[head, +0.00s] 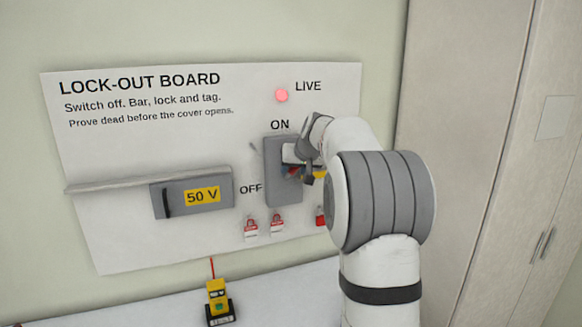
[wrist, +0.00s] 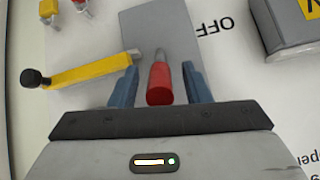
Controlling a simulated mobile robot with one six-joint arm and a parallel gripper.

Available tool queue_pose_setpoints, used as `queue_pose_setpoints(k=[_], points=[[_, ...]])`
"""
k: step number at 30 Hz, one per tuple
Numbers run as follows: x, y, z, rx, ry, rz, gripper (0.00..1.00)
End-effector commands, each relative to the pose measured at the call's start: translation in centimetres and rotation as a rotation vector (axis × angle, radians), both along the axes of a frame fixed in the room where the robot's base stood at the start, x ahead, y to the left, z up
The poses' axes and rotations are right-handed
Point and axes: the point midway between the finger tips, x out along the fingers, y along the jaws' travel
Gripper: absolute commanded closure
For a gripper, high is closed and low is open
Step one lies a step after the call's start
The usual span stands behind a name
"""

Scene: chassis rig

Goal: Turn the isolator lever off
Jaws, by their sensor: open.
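The isolator (head: 273,185) is a grey box on the lock-out board, with ON above it and OFF at its lower left. Its lever has a red grip (wrist: 160,84), seen clearly in the wrist view. My gripper (wrist: 162,86) is open, with one blue finger on each side of the red grip. I cannot tell whether either finger touches it. In the head view my gripper (head: 297,171) is in front of the isolator and hides much of the lever. A lamp (head: 282,95) beside LIVE glows red.
A yellow bar (wrist: 90,70) with a black knob sticks out beside the isolator, close to one finger. Red padlocks (head: 250,227) hang below. A grey 50 V cover (head: 222,206) sits left under a ledge (head: 130,184). A yellow tester (head: 218,300) stands on the bench.

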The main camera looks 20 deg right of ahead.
Motion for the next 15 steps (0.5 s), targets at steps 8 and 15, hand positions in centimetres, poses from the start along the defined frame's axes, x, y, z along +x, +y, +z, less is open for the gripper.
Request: queue_pose_setpoints(k=[8, 15], points=[[0.09, -0.04, -0.13, -0.001, 0.000, -0.001, 0.58], [0.06, -0.07, -0.11, 0.000, 0.000, -0.001, 0.78]])
